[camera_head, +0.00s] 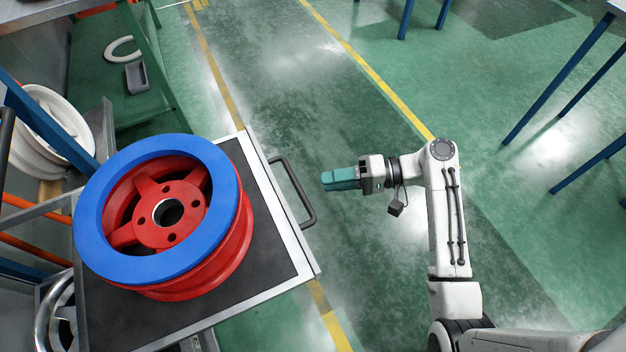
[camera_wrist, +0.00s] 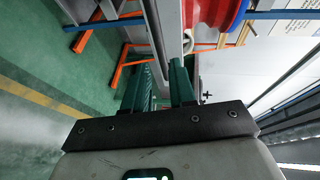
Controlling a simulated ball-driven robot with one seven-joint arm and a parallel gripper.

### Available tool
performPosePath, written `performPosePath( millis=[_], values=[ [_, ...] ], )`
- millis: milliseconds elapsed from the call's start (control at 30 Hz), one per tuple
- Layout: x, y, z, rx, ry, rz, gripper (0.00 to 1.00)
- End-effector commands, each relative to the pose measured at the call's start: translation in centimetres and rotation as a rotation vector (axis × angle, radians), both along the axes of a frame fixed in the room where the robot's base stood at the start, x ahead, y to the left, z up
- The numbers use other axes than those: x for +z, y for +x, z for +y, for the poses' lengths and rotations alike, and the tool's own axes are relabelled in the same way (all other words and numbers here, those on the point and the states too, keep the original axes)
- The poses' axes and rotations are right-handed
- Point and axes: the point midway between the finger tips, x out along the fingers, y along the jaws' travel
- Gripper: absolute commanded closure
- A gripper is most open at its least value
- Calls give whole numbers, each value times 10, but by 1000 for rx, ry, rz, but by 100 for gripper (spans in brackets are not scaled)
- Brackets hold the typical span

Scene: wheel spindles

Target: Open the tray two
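A pulled-out tray (camera_head: 268,245) with a dark mat and pale metal front edge extends from the rack at the left of the head view. No label shows which tray it is. A red wheel (camera_head: 225,262) with a blue ring (camera_head: 90,225) on top sits on it. The tray's dark handle (camera_head: 299,190) sticks out from the front edge. My gripper (camera_head: 325,181) points its teal fingers at the handle, just to its right, with a small gap. In the wrist view my gripper (camera_wrist: 163,76) shows its fingers spread, with nothing clearly held. The handle (camera_wrist: 154,38) runs up beyond the fingers.
The rack with white wheels (camera_head: 50,130) stands at the left. A shelf with a white ring (camera_head: 122,48) and a grey bin (camera_head: 137,77) is at the upper left. Blue table legs (camera_head: 560,80) stand at the right. The green floor (camera_head: 330,110) around my gripper is clear.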

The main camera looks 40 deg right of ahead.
Motion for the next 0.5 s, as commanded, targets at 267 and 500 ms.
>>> performPosePath(
  millis=[267,500],
  values=[
    [4,-12,-18,1,1,0,75],
    [4,-13,-18,2,1,0,75]
  ],
)
